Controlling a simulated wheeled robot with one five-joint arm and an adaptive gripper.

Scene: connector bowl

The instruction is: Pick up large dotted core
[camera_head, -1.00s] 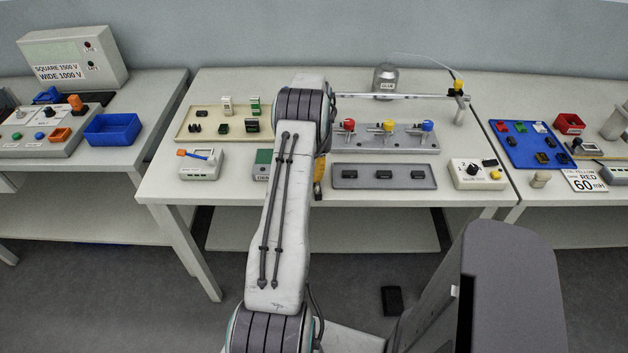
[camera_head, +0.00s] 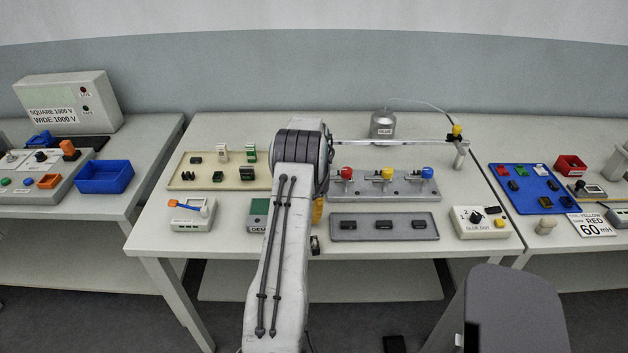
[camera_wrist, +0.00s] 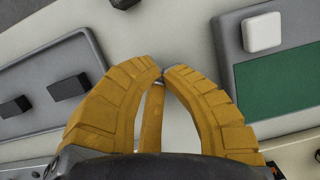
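A cream tray (camera_head: 178,180) at the left of the middle table holds several small cores. Among them are a white-topped core (camera_head: 222,152), a green and white core (camera_head: 249,153) and low dark ones (camera_head: 218,177). Dots are too small to make out, so I cannot tell which one is the large dotted core. My gripper (camera_wrist: 163,74) has yellow fingers whose tips nearly meet, with nothing seen held between them. It is over the table between the grey tray and the green-panelled box. In the head view my arm hides most of it; some yellow (camera_head: 318,209) shows.
The grey tray (camera_head: 385,240) with black blocks is right of my gripper. The green-panelled box (camera_head: 259,212) is at its left. Behind stand a fixture with red, yellow and blue knobs (camera_head: 387,174) and a horizontal bar (camera_head: 390,142). A blue bin (camera_head: 104,178) stands on the left table.

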